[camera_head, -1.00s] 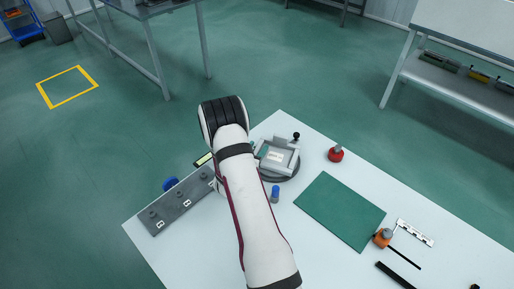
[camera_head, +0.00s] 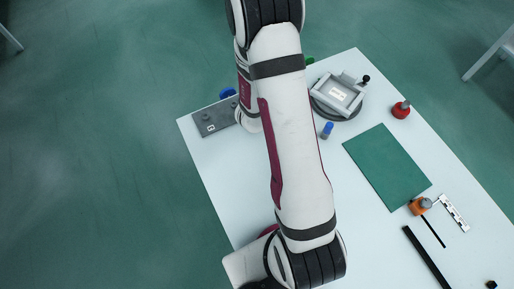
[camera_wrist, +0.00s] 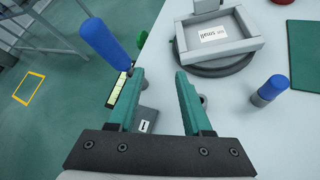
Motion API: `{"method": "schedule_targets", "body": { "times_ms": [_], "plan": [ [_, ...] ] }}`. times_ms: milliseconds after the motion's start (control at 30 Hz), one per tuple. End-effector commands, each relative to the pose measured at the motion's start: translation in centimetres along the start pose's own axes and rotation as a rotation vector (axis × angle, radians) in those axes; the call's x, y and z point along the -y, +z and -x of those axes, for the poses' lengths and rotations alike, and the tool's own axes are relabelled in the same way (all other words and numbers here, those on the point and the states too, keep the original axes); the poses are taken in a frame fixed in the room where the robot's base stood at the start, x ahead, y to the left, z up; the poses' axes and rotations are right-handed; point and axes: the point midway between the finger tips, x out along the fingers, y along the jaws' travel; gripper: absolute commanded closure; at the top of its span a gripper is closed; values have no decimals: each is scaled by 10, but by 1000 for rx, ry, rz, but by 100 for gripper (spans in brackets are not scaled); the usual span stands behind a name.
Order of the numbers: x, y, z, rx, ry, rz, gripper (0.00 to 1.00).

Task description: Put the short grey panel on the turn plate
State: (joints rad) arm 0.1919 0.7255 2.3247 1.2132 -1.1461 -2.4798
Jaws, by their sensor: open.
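The turn plate (camera_head: 337,112) is a dark round disc at the table's far end, also in the wrist view (camera_wrist: 218,67). A light grey, tray-like frame (camera_head: 335,93) with a white label sits on it. My gripper (camera_wrist: 160,74) has two teal fingers, apart and with nothing between them. It is left of the turn plate in the wrist view; my arm hides it in the head view. A dark grey fixture (camera_head: 207,120) with a white label lies at the left table edge. A grey piece labelled 1 (camera_wrist: 147,121) shows beyond the fingers. I cannot tell which part is the short grey panel.
A blue-capped cylinder (camera_head: 327,130) stands near the turn plate. A blue handle (camera_wrist: 105,42) rises beside my left finger. A red knob (camera_head: 401,109), a green mat (camera_head: 387,168) and an orange item (camera_head: 421,206) lie to the right.

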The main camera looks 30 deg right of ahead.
Motion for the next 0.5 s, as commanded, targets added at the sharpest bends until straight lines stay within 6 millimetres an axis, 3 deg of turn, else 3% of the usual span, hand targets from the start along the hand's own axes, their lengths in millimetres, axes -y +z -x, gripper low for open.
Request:
{"method": "schedule_targets", "body": {
  "times_ms": [67, 100, 167, 200, 267, 300, 333, 400, 500],
  "plan": [
    [-43, -15, 37, -238, 52, -423, 50],
    [-63, -27, 68, -404, 24, -659, 50],
    [-78, -42, 123, -637, -106, -953, 50],
    [-78, -49, 163, -757, -244, -1111, 50],
    [-63, -53, 222, -853, -505, -1297, 50],
    [-43, -52, 256, -850, -694, -1396, 50],
    [-27, -49, 278, -815, -826, -1462, 50],
    [15, -39, 317, -657, -1087, -1600, 50],
    [63, -22, 350, -388, -1304, -1759, 50]
  ]
}}
